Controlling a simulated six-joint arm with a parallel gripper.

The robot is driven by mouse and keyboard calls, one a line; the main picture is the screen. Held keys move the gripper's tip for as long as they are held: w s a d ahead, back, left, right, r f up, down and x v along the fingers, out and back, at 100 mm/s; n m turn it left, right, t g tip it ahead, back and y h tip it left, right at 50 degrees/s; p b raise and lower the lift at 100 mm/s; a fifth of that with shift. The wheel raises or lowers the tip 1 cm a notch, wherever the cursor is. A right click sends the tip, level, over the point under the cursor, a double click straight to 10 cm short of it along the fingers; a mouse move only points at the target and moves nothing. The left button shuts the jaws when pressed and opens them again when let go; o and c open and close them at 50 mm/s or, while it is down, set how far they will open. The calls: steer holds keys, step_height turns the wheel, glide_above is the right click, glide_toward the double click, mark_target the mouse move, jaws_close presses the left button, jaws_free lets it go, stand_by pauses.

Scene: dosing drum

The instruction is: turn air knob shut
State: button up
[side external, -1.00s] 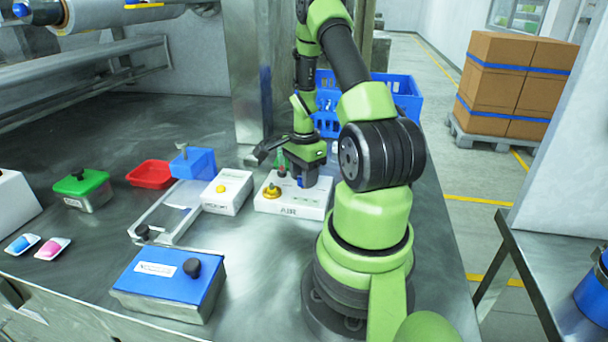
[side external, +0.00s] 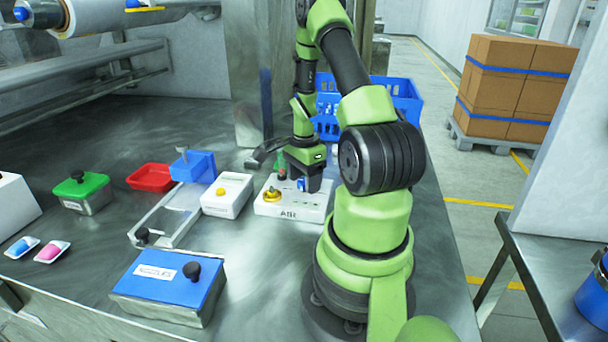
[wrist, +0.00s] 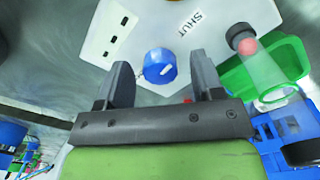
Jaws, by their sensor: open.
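The air box (side external: 288,213) is a white box marked AIR on the steel bench in the side view. Its white top also fills the upper wrist view (wrist: 120,35). The air knob (wrist: 159,66) is blue with a short white mark on its right part. The printed word SHUT (wrist: 190,21) lies above and right of it. The knob shows partly in the side view (side external: 301,185). My gripper (wrist: 162,75) is open, pointing down over the box. Its two fingers stand on either side of the knob; I cannot tell whether either touches it.
A white box with a yellow button (side external: 228,197) stands just left. A clear tube (wrist: 265,70) and a green part (wrist: 287,62) lie right of the fingers in the wrist view. A blue crate (side external: 403,95) is behind.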

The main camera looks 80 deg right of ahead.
mark_target(303, 180)
step_height(303, 180, up, 9)
steer(key=shift+r, duration=0.45)
stand_by(0.4)
steer(key=w+a+r+n+t+h, duration=0.1)
steer(key=w+a+r+n+t, duration=0.15)
steer(key=a+r+n, duration=0.3)
steer(key=w+a+r+n+t, duration=0.1)
steer(key=w+a+r+n, duration=0.35)
steer(key=a, duration=0.25)
steer(key=s+a+r+n+t+y, duration=0.1)
steer(key=s+a+r+n+t, duration=0.1)
steer(key=a+n, duration=0.4)
steer(key=s+a+r+n+t+y, duration=0.1)
steer(key=s+a+r+n, duration=0.3)
steer(key=a, duration=0.5)
steer(key=shift+s+a+r+n+t+y, duration=0.35)
steer(key=shift+s+n+y, duration=0.2)
steer(key=shift+n, duration=0.55)
steer(key=shift+c, duration=0.5)
